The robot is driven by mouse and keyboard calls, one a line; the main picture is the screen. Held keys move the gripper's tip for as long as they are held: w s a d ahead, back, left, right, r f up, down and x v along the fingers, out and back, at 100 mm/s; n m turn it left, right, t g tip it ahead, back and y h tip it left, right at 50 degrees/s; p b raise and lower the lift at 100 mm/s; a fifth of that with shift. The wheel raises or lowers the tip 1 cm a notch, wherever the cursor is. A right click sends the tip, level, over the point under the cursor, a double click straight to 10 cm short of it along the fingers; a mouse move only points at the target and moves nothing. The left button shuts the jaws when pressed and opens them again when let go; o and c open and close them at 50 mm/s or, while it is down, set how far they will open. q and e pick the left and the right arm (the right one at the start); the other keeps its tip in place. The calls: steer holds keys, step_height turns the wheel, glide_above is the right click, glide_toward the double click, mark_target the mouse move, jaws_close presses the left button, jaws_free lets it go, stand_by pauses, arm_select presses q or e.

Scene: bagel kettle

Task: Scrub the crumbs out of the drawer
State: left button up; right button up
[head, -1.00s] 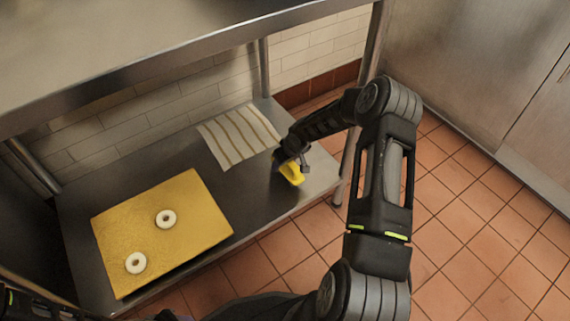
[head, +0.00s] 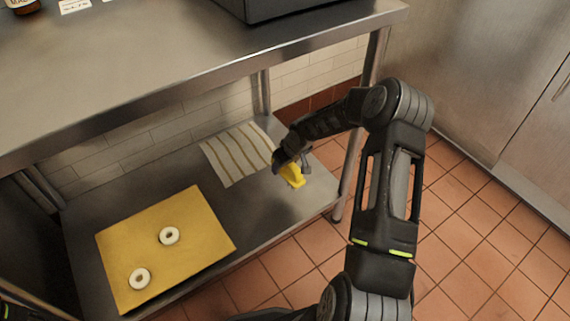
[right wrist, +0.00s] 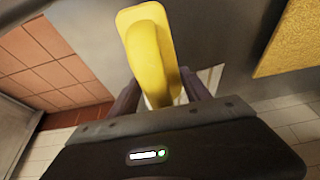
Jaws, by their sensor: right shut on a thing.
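A yellow tool (head: 293,175), which looks like a scrubber or brush with a curved handle, is in my right gripper (head: 290,162). The gripper is shut on its handle above the right end of the lower steel shelf (head: 254,207). In the right wrist view the tool (right wrist: 150,45) sticks out beyond the two dark fingers, its broad yellow end away from the palm. Whether it touches the shelf I cannot tell. I see no drawer and no crumbs in either view. My left gripper is out of view.
A yellow board (head: 205,250) with two pale bagels (head: 169,236) (head: 139,278) lies on the lower shelf. A striped cloth (head: 238,152) lies behind. Tiled floor (head: 480,240) is clear.

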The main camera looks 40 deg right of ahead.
steer(key=o, duration=0.8)
steer(key=c, duration=0.6)
steer(key=shift+c, duration=0.2)
